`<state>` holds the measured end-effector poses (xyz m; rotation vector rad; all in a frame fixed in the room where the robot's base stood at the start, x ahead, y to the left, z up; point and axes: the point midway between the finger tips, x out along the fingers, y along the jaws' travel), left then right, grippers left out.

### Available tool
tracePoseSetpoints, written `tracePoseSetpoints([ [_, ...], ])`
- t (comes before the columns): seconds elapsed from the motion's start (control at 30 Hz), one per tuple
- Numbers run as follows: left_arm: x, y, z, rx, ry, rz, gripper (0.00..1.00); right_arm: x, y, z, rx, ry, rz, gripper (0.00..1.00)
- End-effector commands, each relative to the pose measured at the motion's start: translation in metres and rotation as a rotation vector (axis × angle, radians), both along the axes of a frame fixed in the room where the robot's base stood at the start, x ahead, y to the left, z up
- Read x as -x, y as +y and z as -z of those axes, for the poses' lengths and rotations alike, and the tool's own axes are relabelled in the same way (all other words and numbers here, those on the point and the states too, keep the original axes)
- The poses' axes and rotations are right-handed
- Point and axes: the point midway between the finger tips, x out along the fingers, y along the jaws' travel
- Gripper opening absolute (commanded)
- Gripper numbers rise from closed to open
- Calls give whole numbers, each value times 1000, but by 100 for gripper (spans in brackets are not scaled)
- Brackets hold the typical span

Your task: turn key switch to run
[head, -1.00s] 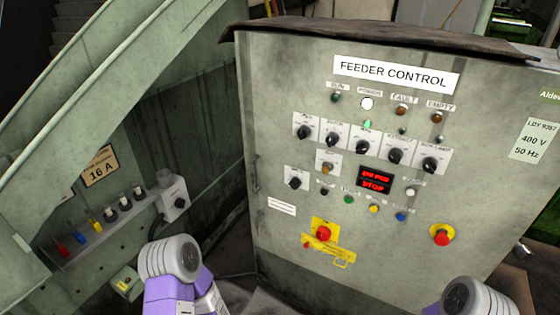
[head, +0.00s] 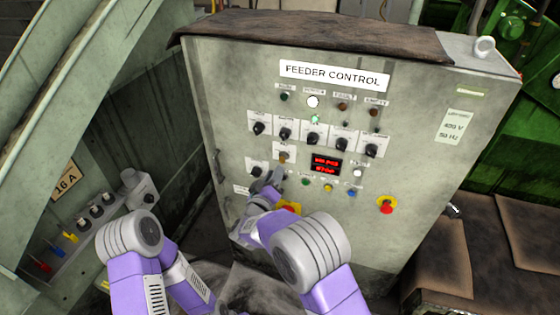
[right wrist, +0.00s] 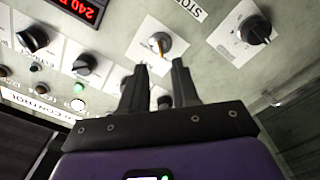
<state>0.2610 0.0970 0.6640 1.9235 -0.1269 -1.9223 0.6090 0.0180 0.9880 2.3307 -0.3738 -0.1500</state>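The key switch (head: 283,157) is a small brass-coloured key on a white plate, in the middle of the feeder control panel, left of the red display. It also shows in the right wrist view (right wrist: 160,44), just beyond my fingertips. My right gripper (head: 272,179) is in front of the panel, just below and left of the key switch. In the right wrist view its two dark fingers (right wrist: 160,66) are apart with nothing held between them. The fingertips appear short of the key, though depth is hard to judge. The plate's lettering is too small to read. My left gripper is out of view.
A black selector (head: 257,170) sits left of the key switch, and a row of black knobs (head: 313,138) lies above. The red display (head: 326,164) reads STOP on its lower line. A red emergency button (head: 387,204) is at lower right. My right arm partly hides a yellow-plated switch (head: 290,208).

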Motion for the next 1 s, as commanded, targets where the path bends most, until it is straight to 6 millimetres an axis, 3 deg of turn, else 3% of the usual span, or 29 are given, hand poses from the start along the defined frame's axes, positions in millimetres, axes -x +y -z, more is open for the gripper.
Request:
tracePoseSetpoints([
  [0.33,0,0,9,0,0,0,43,-49,-17,2,-2,1,0,30],
  [0.73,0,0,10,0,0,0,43,-57,-19,1,-2,2,-2,30],
  [0.93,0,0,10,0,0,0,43,-57,-19,1,-2,2,-3,0],
  [1.0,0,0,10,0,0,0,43,-57,-19,1,-2,3,-2,0],
])
